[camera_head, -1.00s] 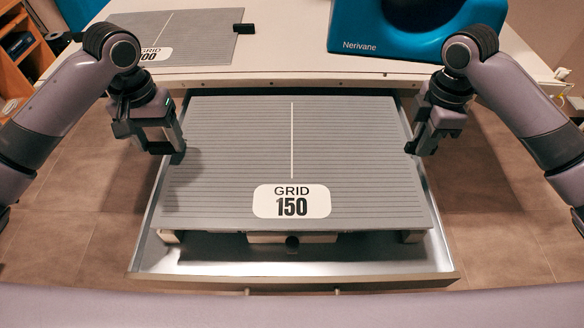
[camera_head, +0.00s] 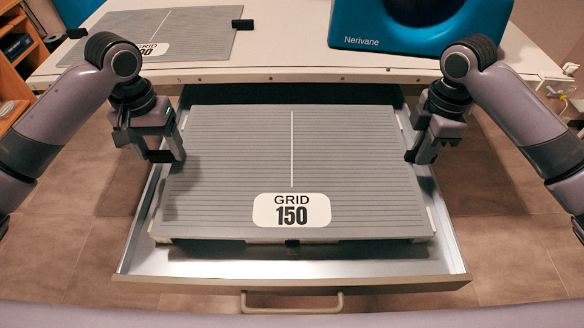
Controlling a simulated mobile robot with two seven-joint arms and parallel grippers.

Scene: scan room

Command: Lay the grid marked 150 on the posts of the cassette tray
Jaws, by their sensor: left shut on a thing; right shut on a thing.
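The grid marked 150 (camera_head: 291,150) is a grey ribbed plate with a white centre line and a white label at its near edge. It lies level over the open drawer (camera_head: 290,268). My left gripper (camera_head: 180,158) is shut on its left edge. My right gripper (camera_head: 410,158) is shut on its right edge. The cassette tray is mostly hidden beneath the grid; pale bits (camera_head: 432,220) show at the edges. I cannot tell whether the grid touches the posts.
Another grey grid (camera_head: 165,35) lies on the white table top (camera_head: 290,66) at the back left, with a small black block on its corner. A blue Nerivane machine (camera_head: 415,22) stands at the back right. The drawer handle (camera_head: 292,304) faces me.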

